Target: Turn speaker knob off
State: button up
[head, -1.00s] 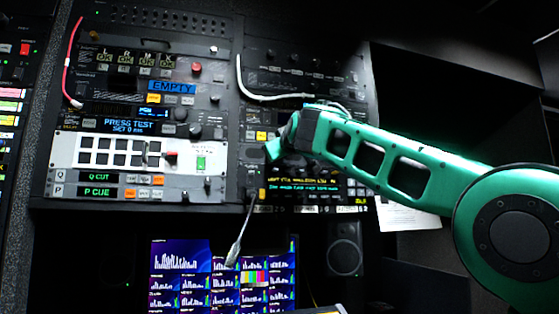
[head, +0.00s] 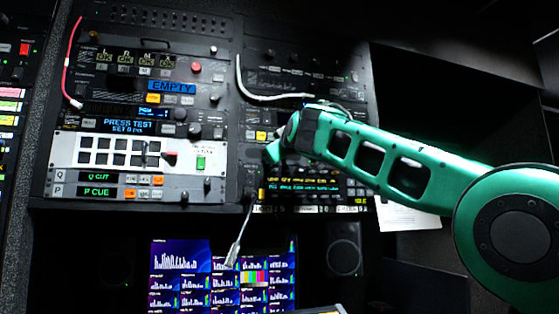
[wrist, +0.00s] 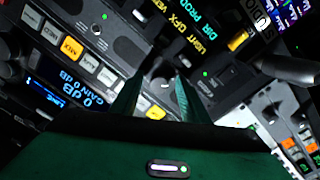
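My gripper (wrist: 162,80) faces the right-hand rack panel. In the wrist view its two green fingers show with a gap between their tips. A dark, knob-like shape (wrist: 160,70) lies between or just beyond the tips; I cannot tell whether the fingers touch it. In the head view my gripper (head: 272,152) is at the left part of the right-hand rack unit (head: 300,75), and its fingers are mostly hidden. No knob is legibly marked as the speaker knob. A round speaker (head: 345,250) stands below the rack.
A white cable (head: 262,97) loops over the rack near my wrist, and another cable (head: 240,240) hangs below. A red cable (head: 67,75) hangs at the left. A monitor (head: 222,275) is below. In the wrist view, lit buttons (wrist: 88,60) and a blue display (wrist: 60,92) are at the left.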

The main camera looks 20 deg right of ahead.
jog(key=s, duration=1)
jog(key=shift+s+a+f, duration=0.15)
jog(key=shift+s, duration=0.2)
jog(key=shift+f, duration=0.1)
jog(key=s+d+f+m+g+h, duration=0.1)
jog(key=s+d+f+m+g, duration=0.15)
jog(key=d+f, duration=0.65)
jog(key=s+d+f+m+g+h, duration=0.1)
jog(key=s+d+f+m+g, duration=0.2)
jog(key=f, duration=1.2)
jog(key=s+d+f+m+g+h, duration=0.1)
jog(key=s+d+f+g, duration=0.4)
jog(key=f, duration=0.7)
jog(key=s+d+f+m+g+y, duration=0.2)
jog(key=s+f+m+g, duration=0.4)
jog(key=s+f, duration=2.1)
jog(key=shift+s+f+g+y, duration=0.2)
jog(key=shift+s+g+y, duration=0.65)
jog(key=shift+s, duration=0.35)
